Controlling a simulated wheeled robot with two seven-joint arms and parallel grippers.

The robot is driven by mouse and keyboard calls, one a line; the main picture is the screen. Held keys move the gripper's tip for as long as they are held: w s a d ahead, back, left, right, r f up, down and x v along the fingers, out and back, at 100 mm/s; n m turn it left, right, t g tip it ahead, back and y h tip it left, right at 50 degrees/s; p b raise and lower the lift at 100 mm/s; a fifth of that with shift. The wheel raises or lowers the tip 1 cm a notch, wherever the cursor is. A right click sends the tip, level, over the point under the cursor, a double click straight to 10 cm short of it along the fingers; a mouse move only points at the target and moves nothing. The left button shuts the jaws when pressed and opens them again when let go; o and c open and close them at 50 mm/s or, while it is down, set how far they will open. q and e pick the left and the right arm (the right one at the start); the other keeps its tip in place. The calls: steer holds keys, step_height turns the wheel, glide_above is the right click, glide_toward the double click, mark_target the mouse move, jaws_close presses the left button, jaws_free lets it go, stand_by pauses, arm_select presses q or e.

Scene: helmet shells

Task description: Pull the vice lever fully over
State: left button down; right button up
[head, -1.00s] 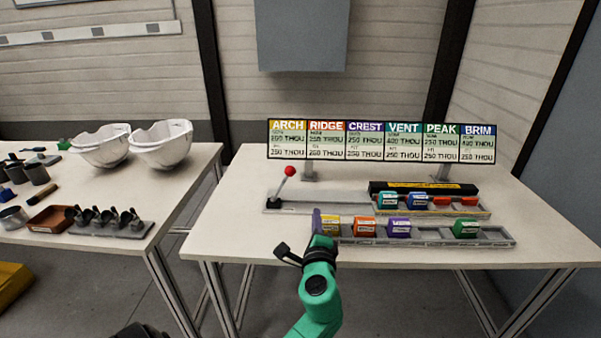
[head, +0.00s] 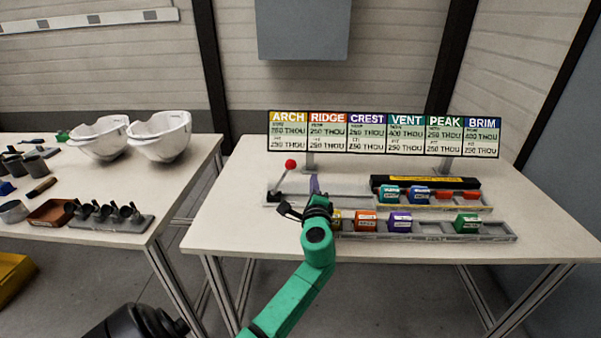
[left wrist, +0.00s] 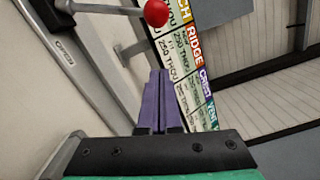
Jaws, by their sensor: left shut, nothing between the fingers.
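The vice lever is a thin grey rod with a red ball knob (head: 291,164), tilted up and to the right from a dark pivot at the left end of the grey vice rail (head: 330,197). In the left wrist view the red knob (left wrist: 156,12) is at the top, beyond my fingertips. My left gripper (head: 315,184) has purple fingers shut together with nothing between them. It is just right of the lever and apart from it, with its wrist covering part of the rail. In the left wrist view the shut fingers (left wrist: 158,98) point up toward the knob. My right gripper is not in view.
Coloured blocks sit on the vice rail and on a front rack (head: 430,230). A black bar (head: 424,183) lies behind them. A labelled board (head: 385,134) stands at the back. A left table (head: 150,190) holds white helmet shells (head: 161,137). Bare tabletop lies left of the lever.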

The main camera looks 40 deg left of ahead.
mark_target(284, 177)
arm_select(q)
steer(key=a+p, duration=0.1)
steer(key=a, duration=0.1)
steer(key=a+r, duration=0.1)
steer(key=a, duration=0.1)
steer(key=shift+s+a+p, duration=0.1)
steer(key=shift+a+p, duration=0.25)
steer(key=shift+p, duration=0.05)
steer(key=shift+r, duration=0.1)
